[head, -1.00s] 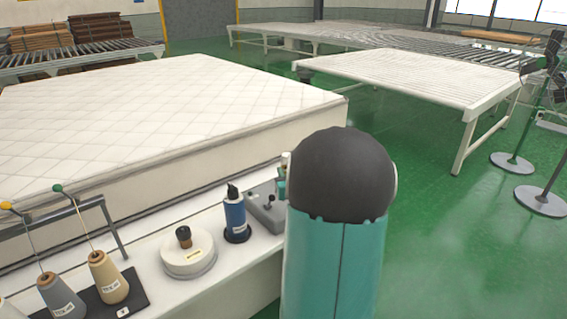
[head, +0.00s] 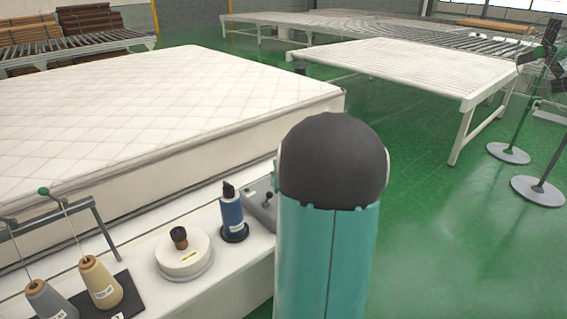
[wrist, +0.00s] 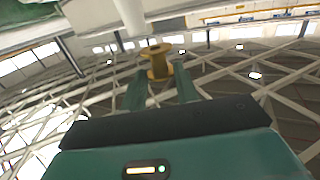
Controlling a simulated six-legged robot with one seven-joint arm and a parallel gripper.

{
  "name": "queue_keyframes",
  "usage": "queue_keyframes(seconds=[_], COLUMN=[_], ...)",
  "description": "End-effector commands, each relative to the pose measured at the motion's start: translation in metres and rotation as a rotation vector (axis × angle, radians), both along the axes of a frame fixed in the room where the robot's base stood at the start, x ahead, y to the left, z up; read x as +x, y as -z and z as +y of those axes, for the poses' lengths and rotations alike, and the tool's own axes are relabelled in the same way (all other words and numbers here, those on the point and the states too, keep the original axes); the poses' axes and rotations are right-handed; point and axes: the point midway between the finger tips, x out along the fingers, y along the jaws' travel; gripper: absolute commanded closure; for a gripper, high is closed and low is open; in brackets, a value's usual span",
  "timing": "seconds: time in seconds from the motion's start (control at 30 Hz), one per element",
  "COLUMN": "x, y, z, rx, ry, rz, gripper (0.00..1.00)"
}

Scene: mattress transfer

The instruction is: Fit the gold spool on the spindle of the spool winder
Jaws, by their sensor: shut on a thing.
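The gold spool (wrist: 157,62) is between the fingertips of my gripper (wrist: 160,84) in the wrist view, and the jaws are shut on it. The spool's flanged end sticks out beyond the fingers. In the head view my arm hides the gripper and the spool. A grey unit (head: 263,206) with a small lever stands on the white bench, partly behind my arm. It may be the spool winder; I cannot make out its spindle. A pale post (wrist: 130,18) shows beside the spool in the wrist view; I cannot tell what it belongs to.
A mattress (head: 150,110) lies behind. Open green floor (head: 430,220) is at the right.

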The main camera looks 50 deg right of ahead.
Motion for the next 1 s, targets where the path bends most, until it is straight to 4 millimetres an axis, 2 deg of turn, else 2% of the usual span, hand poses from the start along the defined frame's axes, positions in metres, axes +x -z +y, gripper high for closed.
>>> queue_keyframes(seconds=[0.5,1.0], x=[0.002,0.003], y=[0.045,0.051], z=[-0.001,-0.001], rx=[0.002,0.0], ry=[-0.001,-0.001], rz=[0.002,0.001], gripper=[0.91,0.91])
